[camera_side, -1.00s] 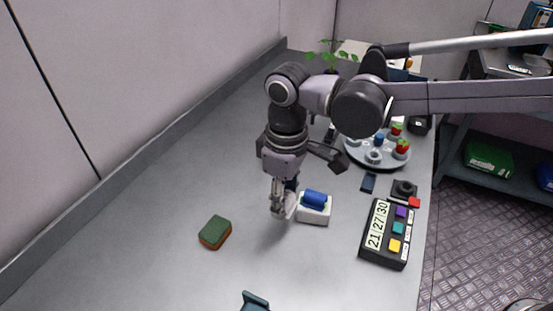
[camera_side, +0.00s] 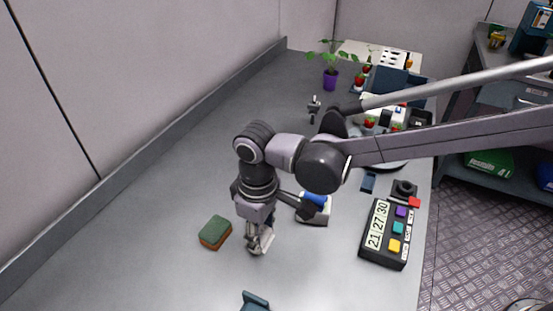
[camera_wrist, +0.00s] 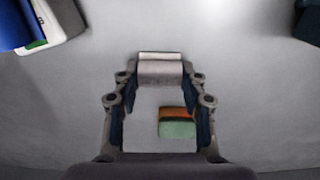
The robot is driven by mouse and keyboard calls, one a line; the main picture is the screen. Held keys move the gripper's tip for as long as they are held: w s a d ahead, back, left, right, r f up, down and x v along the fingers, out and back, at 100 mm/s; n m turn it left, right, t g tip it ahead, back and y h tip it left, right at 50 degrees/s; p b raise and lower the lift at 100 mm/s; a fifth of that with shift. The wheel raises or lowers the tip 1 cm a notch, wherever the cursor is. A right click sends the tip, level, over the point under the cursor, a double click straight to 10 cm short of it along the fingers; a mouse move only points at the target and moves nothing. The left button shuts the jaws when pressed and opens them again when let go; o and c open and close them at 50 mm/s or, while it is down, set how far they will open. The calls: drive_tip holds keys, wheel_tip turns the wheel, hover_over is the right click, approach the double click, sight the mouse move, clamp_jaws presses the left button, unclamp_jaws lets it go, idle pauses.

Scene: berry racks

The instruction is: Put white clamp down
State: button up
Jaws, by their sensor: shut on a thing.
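My gripper (camera_side: 257,232) is low over the grey table, with its fingers pointing down. It is shut on the white clamp (camera_side: 263,242), a pale piece at the fingertips, partly hidden by them. In the wrist view my gripper (camera_wrist: 160,85) has a finger on each side of the pale clamp (camera_wrist: 160,68). I cannot tell whether the clamp touches the table.
A green and orange sponge (camera_side: 215,232) lies just left of my gripper and shows between the fingers in the wrist view (camera_wrist: 177,124). A white holder with a blue roll (camera_side: 316,201) and a black timer box (camera_side: 386,235) stand to the right. The table's left side is clear.

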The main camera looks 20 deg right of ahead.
drive_tip(key=shift+f, duration=0.15)
drive_tip(key=o, duration=0.8)
